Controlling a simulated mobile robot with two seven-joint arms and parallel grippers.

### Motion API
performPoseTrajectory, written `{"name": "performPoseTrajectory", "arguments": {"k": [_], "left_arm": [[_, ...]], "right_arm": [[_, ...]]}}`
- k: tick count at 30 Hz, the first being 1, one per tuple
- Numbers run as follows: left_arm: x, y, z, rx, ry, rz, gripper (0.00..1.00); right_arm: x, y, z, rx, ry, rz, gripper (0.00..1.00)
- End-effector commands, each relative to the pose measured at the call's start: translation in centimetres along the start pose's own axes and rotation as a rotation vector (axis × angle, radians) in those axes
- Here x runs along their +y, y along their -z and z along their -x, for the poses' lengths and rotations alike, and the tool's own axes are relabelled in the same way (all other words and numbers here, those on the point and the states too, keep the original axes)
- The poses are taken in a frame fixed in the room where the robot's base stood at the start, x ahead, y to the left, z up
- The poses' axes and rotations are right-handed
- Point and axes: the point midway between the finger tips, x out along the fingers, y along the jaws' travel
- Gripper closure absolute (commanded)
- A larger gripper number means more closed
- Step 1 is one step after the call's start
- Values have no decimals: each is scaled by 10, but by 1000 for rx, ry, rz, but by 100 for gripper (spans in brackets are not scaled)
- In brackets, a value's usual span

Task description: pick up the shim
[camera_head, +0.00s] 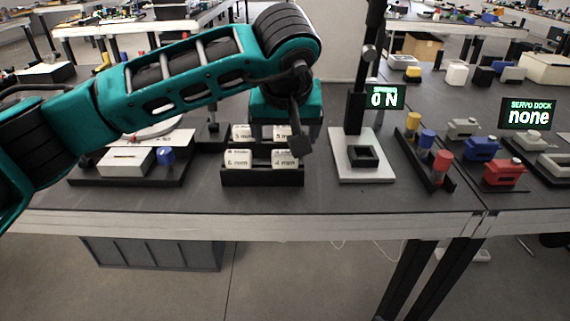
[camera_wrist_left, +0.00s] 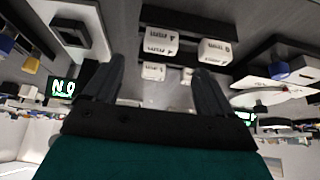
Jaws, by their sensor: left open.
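Several white shim blocks with printed mm labels stand in a black two-row rack (camera_head: 262,178). The front-left shim (camera_head: 238,159) and front-right shim (camera_head: 285,158) show clearly; two more stand behind, the rear-right one (camera_head: 281,132) partly covered by my arm. My left gripper (camera_head: 298,140) hangs over the rack's right side, one dark finger in front of the shims. In the left wrist view, the open left gripper (camera_wrist_left: 155,85) has its fingers apart with nothing between them; two shims (camera_wrist_left: 160,42) (camera_wrist_left: 214,52) lie beyond, and smaller white ones show between the fingertips. My right gripper is not in view.
Right of the rack stands a force stand on a white base (camera_head: 362,175) with a display (camera_head: 385,97) reading 0 N. Further right are coloured cylinders (camera_head: 441,165) and blue and red servos (camera_head: 503,173). A white box (camera_head: 125,160) and blue knob are left.

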Motion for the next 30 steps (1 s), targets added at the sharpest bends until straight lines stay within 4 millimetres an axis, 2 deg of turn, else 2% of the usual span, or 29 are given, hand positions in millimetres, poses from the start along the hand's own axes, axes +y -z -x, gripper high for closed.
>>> {"name": "performPoseTrajectory", "arguments": {"k": [1,8,15,18,26,30], "left_arm": [[1,-1,-9,-3,-2,1,15],[0,-1,-27,-2,-3,1,15],[0,-1,-63,-4,-5,2,15],[0,0,-71,-3,-4,2,15],[0,0,-73,-1,-4,1,15],[0,0,-73,-1,-4,1,27]], "right_arm": [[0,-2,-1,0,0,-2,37],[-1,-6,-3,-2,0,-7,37],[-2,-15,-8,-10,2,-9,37],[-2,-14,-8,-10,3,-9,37],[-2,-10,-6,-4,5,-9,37],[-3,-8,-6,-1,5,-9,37]]}}
